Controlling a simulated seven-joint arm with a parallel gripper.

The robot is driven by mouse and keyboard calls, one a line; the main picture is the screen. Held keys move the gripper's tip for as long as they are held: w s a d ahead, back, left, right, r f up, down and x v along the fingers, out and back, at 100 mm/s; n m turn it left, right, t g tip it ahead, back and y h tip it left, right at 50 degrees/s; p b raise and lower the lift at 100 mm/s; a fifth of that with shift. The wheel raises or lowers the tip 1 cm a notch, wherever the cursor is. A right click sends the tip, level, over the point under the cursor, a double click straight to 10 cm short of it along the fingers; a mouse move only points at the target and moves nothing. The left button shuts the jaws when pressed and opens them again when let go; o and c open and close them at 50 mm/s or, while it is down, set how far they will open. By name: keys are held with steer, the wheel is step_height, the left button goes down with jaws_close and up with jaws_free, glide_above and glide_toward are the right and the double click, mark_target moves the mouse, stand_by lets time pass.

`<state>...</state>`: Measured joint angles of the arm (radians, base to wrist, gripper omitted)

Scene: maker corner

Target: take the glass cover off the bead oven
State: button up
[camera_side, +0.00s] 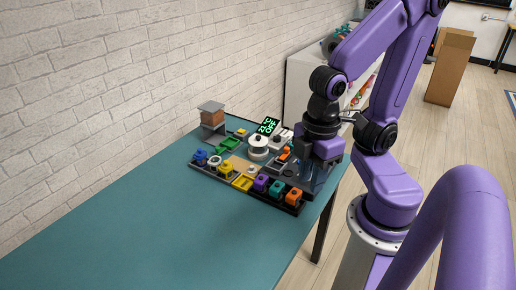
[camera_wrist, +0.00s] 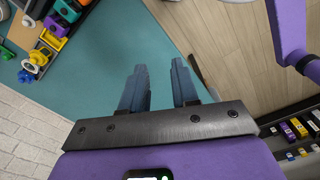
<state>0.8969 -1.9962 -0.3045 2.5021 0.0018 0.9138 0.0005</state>
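A small green-lit display (camera_side: 268,127) reads 21 °C and OFF at the back of the work area in the side view. A white round unit with a dark top (camera_side: 258,148) stands just in front of it; it appears to be the bead oven. I cannot make out a separate glass cover. My gripper (camera_side: 316,178) is at the right end of the work area, low over the table's right side and pointing down. In the wrist view my gripper (camera_wrist: 160,68) has its two blue-grey fingers apart, with only bare table between them.
A dark tray (camera_side: 291,209) along the front holds several coloured knobbed pieces. A green tray (camera_side: 227,146) and a brown-and-grey stand (camera_side: 212,115) are at the left. The teal table (camera_side: 150,230) is clear at front left. A brick wall runs behind.

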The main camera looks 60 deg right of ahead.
steer(key=o, duration=1.3)
steer(key=shift+o, duration=0.2)
steer(key=w+d+f+n+t+h, duration=0.1)
steer(key=w+d, duration=0.1)
steer(key=w, duration=1)
steer(key=w+d+f+n+h, duration=0.1)
steer(key=w+d, duration=0.2)
steer(key=w, duration=0.8)
steer(key=n+g+h, duration=0.1)
steer(key=n+h, duration=0.2)
glide_toward(257, 138)
steer(key=x, duration=0.7)
steer(key=shift+w+f, duration=0.25)
steer(key=shift+f, duration=0.05)
steer(key=shift+s+x, duration=0.2)
steer(key=shift+x, duration=2.45)
